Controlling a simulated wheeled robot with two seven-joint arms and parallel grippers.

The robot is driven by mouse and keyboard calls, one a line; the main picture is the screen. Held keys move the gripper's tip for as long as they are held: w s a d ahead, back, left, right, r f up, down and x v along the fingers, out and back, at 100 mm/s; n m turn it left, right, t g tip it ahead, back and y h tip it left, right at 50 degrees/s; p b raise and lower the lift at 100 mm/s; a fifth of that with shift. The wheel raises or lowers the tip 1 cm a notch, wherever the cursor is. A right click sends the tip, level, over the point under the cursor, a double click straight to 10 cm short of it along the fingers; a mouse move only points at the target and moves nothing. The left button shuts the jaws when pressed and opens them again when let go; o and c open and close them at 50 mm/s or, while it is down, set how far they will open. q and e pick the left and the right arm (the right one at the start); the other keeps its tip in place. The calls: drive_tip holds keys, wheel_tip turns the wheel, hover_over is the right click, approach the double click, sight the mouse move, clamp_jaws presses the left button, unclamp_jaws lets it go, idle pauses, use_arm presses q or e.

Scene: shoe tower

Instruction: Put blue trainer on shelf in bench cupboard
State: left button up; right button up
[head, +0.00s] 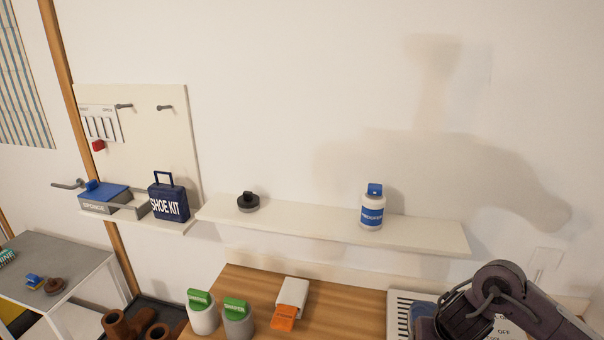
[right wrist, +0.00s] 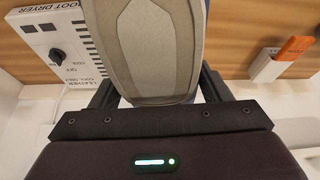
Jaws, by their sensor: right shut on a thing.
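My right gripper (right wrist: 158,88) is shut on a shoe, seen in the right wrist view as a grey-beige sole (right wrist: 155,45) with a narrow blue edge at its right side. This fits the blue trainer, but most of its upper is hidden. The shoe is over the wooden bench top (right wrist: 230,30). In the head view my right arm comes in at the lower right, and its gripper is out of frame. A blue patch (head: 421,312) shows beside that arm; I cannot tell if it is the trainer. The cupboard and its shelf are not in view. My left gripper is not in view.
A white boot dryer (right wrist: 75,40) lies on the bench beside the shoe. Green-lidded containers (head: 238,315) and a white-and-orange box (head: 290,300) stand on the bench. A wall shelf (head: 320,224) above holds a blue-labelled bottle (head: 372,210). A grey table (head: 65,270) is at left.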

drive_tip(key=s+a+r+n, duration=0.2)
drive_tip(key=s+a+r, duration=0.1)
drive_tip(key=a+r, duration=0.65)
wheel_tip(320, 180, down, 6)
drive_tip(key=b, duration=0.7)
drive_tip(key=shift+s+d+y+b, duration=0.3)
drive_tip(key=shift+s+d+y, duration=0.05)
drive_tip(key=shift+d+y, duration=0.1)
drive_tip(key=shift+f, duration=0.1)
